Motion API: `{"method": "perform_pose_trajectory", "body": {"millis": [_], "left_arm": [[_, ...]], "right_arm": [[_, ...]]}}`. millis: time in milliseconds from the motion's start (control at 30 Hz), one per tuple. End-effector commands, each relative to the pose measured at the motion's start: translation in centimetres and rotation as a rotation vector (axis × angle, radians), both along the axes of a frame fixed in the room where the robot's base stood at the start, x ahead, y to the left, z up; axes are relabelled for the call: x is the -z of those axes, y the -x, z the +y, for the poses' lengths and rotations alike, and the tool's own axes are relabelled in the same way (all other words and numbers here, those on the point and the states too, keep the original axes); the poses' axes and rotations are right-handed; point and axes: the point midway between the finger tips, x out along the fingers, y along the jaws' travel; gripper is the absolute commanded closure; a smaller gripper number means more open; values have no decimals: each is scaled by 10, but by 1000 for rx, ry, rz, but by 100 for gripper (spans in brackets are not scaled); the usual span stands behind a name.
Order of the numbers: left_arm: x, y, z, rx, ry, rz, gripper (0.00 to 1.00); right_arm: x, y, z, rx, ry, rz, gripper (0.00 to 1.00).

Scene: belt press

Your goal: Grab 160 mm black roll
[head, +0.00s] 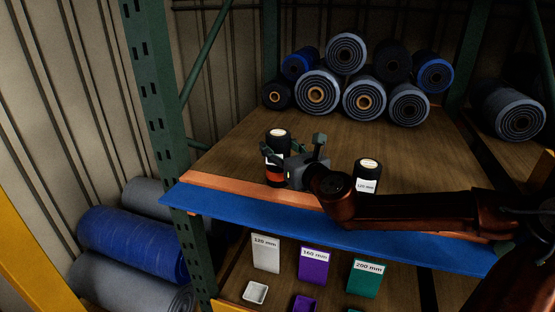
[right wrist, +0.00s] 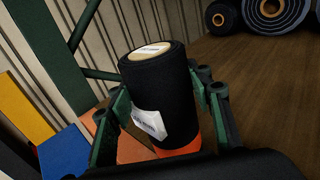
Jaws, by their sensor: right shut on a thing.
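A black roll (head: 277,136) with a pale top core stands upright at the front left of the upper shelf. Orange shows low on it, and its white label cannot be read. My right gripper (head: 275,151) is shut on this roll from the right. In the right wrist view the roll (right wrist: 160,85) sits between the two fingers of the gripper (right wrist: 158,98), its label partly peeled outward. Whether its base touches the shelf is unclear. A second black roll (head: 368,170), labelled 120 mm, stands to the right, partly behind my arm. My left gripper is out of view.
Large grey, blue and black rolls (head: 346,53) are stacked at the shelf's back. The wooden shelf (head: 240,140) between is clear. A green upright (head: 161,90) stands at the left. Below are 120, 160 and 200 mm signs (head: 313,264) with small trays.

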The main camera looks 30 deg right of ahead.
Motion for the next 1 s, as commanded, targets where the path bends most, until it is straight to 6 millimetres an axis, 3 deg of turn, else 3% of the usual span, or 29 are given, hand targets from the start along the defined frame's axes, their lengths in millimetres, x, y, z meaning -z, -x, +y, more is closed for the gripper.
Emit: {"method": "perform_pose_trajectory", "body": {"millis": [233, 667, 867, 1000], "left_arm": [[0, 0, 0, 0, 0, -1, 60], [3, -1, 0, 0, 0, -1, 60], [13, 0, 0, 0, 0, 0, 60], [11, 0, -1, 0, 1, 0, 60]], "right_arm": [[0, 0, 0, 0, -1, 0, 100], [-8, 0, 1, 0, 2, -5, 100], [-34, 1, 1, 2, 7, -12, 100], [-50, 13, 2, -1, 4, -11, 100]]}}
